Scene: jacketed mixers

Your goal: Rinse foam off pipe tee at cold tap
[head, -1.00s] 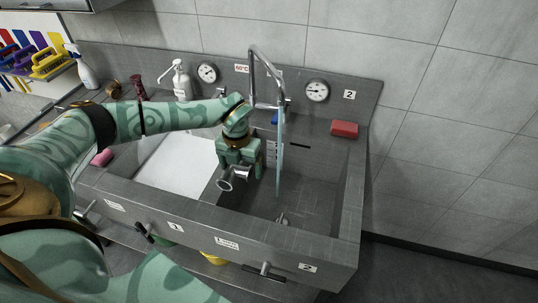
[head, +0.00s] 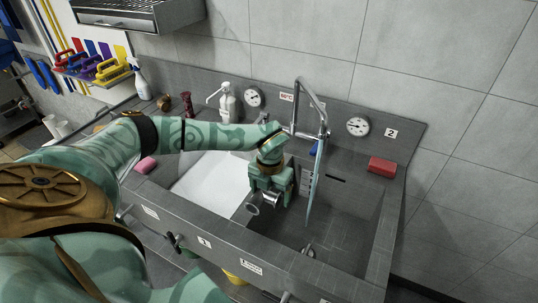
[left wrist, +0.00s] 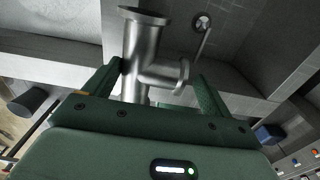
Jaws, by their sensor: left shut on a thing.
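My left gripper (head: 268,190) is shut on the metal pipe tee (head: 253,208), near the divider between the two basins. In the left wrist view the tee (left wrist: 146,50) stands between the fingers, grey and shiny, with flanged ends; I cannot make out foam on it. The tall tap (head: 297,110) stands at the back of the sink. A pale blue stream of water (head: 314,185) falls from it into the right basin (head: 340,225), to the right of the tee and apart from it. My right gripper is not in view.
The left basin holds white foam (head: 205,180). A red block (head: 382,166), a pink sponge (head: 145,165), a soap dispenser (head: 228,103) and a spray bottle (head: 140,80) stand around the rim. Two round gauges (head: 357,126) are on the back panel. The right basin looks clear.

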